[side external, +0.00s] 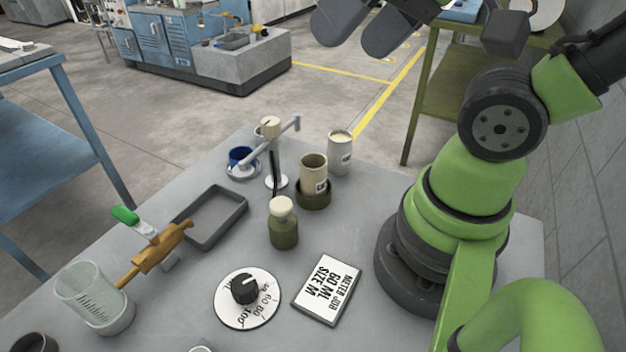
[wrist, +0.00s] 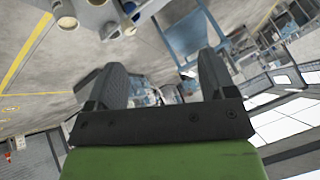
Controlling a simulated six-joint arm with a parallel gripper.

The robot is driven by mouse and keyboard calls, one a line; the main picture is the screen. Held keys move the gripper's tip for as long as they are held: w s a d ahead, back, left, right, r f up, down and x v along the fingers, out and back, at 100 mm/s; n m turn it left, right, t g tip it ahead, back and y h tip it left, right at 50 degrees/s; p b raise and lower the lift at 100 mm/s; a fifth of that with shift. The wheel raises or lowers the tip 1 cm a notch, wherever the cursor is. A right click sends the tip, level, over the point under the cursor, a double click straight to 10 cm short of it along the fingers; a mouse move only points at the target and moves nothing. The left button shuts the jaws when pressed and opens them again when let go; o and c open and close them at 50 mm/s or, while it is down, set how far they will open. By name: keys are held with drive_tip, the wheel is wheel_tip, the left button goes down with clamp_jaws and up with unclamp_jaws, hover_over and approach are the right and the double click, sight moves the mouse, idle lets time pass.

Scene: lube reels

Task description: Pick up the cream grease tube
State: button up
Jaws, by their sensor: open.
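A cream-tan tube (side external: 313,178) with a small dark label stands upright in an olive round holder (side external: 314,199) near the back of the grey table. A paler off-white tube (side external: 340,155), also labelled, stands just behind it to the right. I cannot tell for certain which is the grease tube. My gripper (side external: 356,38) is high above and beyond the table's back edge, far from both tubes. Its two dark fingers are apart and empty. They also show in the wrist view (wrist: 161,82), where neither tube can be made out clearly.
An olive bottle (side external: 284,232) with a cream cap stands in front of the holder. A metal stand (side external: 276,182) with a crossbar is left of it. A dial (side external: 247,298), a printed card (side external: 327,289), a grey tray (side external: 211,218), a brass valve (side external: 155,252) and a clear beaker (side external: 95,298) occupy the front and left.

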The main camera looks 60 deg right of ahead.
drive_tip(key=w+d+f+g+h, duration=0.2)
drive_tip(key=w+d+f+g, duration=0.2)
drive_tip(key=w+f, duration=0.3)
drive_tip(key=g, duration=0.3)
approach(313, 174)
drive_tip(key=shift+m, duration=0.3)
drive_tip(key=shift+w+d+f, duration=0.2)
drive_tip(key=shift+d+f, duration=0.15)
drive_tip(key=shift+f, duration=1.6)
drive_tip(key=shift+w+d+f, duration=0.2)
drive_tip(key=shift+d+f, duration=0.1)
drive_tip(key=shift+f, duration=1.7)
drive_tip(key=shift+w+d+f, duration=0.2)
drive_tip(key=shift+d+f, duration=0.15)
drive_tip(key=shift+f, duration=1.6)
drive_tip(key=c, duration=1)
